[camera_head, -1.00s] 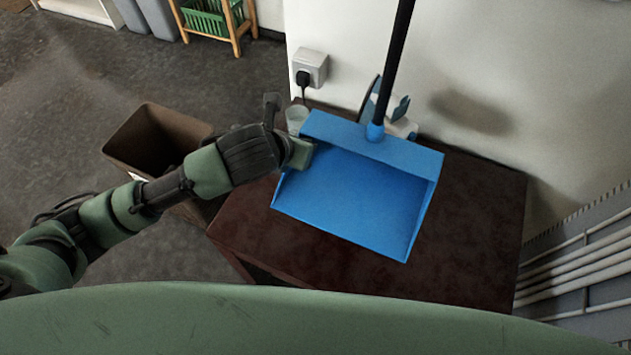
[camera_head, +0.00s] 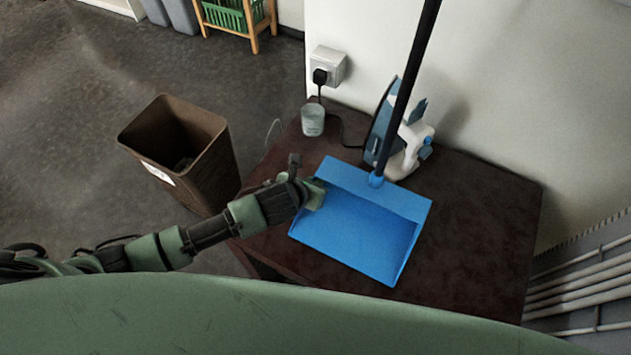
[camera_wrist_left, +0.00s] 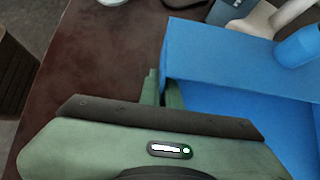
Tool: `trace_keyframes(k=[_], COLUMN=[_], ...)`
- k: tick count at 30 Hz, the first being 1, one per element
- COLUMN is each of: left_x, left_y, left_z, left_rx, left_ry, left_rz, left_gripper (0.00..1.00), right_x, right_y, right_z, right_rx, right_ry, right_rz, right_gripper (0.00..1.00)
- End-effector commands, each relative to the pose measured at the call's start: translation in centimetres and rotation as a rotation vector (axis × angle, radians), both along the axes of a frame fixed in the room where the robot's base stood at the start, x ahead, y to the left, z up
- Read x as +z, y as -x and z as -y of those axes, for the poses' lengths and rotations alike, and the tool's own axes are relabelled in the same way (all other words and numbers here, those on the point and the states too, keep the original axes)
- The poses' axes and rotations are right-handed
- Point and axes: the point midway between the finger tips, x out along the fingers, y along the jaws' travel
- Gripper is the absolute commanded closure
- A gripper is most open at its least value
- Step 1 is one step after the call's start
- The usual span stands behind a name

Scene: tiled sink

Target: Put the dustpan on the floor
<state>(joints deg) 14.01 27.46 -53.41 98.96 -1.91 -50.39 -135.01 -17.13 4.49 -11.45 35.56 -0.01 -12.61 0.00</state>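The blue dustpan (camera_head: 358,232) with its long dark handle (camera_head: 408,85) is over the dark table in the head view, its pan open toward the front. Whether it touches the tabletop I cannot tell. My left gripper (camera_head: 314,193) is at the pan's left side wall. In the left wrist view the two fingers (camera_wrist_left: 163,90) are close together on the edge of the blue dustpan (camera_wrist_left: 235,62), shut on it. The grey floor (camera_head: 75,130) shows to the left of the table. My right gripper is in neither view.
The dark red-brown table (camera_head: 480,215) stands against the white wall. A blue and white iron (camera_head: 405,145) and a glass (camera_head: 313,120) are behind the dustpan. A brown bin (camera_head: 190,155) stands on the floor left of the table. Open floor lies beyond it.

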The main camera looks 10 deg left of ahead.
Motion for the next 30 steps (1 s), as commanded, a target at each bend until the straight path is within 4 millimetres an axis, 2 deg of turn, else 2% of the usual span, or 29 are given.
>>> trace_keyframes(k=[12, 13, 15, 24, 30], left_x=[-0.3, -0.5, -0.4, -0.3, 1.3], left_y=[-0.1, -0.1, 0.0, 0.0, 1.2], left_z=[0.1, 0.0, 0.0, 0.0, -0.5], left_rx=[0.000, 0.001, 0.001, 0.000, -0.002], left_ry=[0.006, 0.001, 0.001, 0.002, 0.000], left_rz=[0.003, 0.001, 0.001, 0.001, 0.003], left_gripper=[1.00, 0.88, 0.75, 0.75, 0.75], right_x=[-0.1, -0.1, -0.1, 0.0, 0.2], right_y=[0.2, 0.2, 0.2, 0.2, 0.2], right_z=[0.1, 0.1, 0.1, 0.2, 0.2], right_rx=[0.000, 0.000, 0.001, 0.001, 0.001], right_ry=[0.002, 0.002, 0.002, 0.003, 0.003], right_rz=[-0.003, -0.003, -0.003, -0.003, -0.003], right_gripper=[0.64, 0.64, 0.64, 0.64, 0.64])
